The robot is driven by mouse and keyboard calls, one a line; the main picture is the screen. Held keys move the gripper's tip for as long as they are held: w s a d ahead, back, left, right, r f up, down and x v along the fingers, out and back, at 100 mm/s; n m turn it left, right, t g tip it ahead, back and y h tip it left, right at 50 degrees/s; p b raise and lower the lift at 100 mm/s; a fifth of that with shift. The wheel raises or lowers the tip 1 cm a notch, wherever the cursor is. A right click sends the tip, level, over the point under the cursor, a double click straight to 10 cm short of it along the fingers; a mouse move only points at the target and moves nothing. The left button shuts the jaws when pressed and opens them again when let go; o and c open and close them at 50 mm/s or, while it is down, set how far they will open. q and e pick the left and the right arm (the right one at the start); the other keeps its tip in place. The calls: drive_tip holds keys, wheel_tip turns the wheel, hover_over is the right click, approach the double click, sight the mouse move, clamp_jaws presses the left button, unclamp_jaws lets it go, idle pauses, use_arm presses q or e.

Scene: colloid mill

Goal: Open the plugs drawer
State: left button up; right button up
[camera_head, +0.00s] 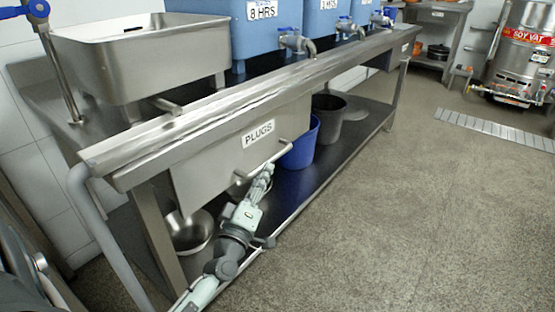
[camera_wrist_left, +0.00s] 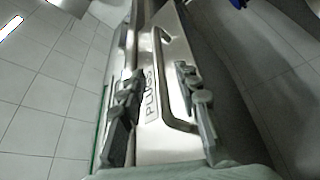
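The steel plugs drawer (camera_head: 210,168) hangs under the sink bench and looks shut. Its front has a white PLUGS label (camera_head: 258,134) and a long bar handle (camera_head: 284,151). My left gripper (camera_head: 265,171) is at the handle, reaching up from below. In the left wrist view, my left gripper (camera_wrist_left: 160,75) has its dark fingers spread apart. The handle (camera_wrist_left: 159,82) lies between them, with the label (camera_wrist_left: 151,100) behind. I cannot tell whether a finger touches the bar. My right gripper is not in view.
A blue bucket (camera_head: 301,146) and a grey bin (camera_head: 328,118) stand on the lower shelf (camera_head: 350,140), beside the drawer. A steel bowl (camera_head: 190,232) is below it. Blue tanks (camera_head: 270,32) stand along the bench. The floor (camera_head: 410,210) in front is clear.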

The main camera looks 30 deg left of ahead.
sight(270, 161)
use_arm(q)
drive_tip(key=x, duration=0.6)
drive_tip(key=shift+c, duration=0.6)
clamp_jaws()
drive_tip(key=shift+f, duration=0.1)
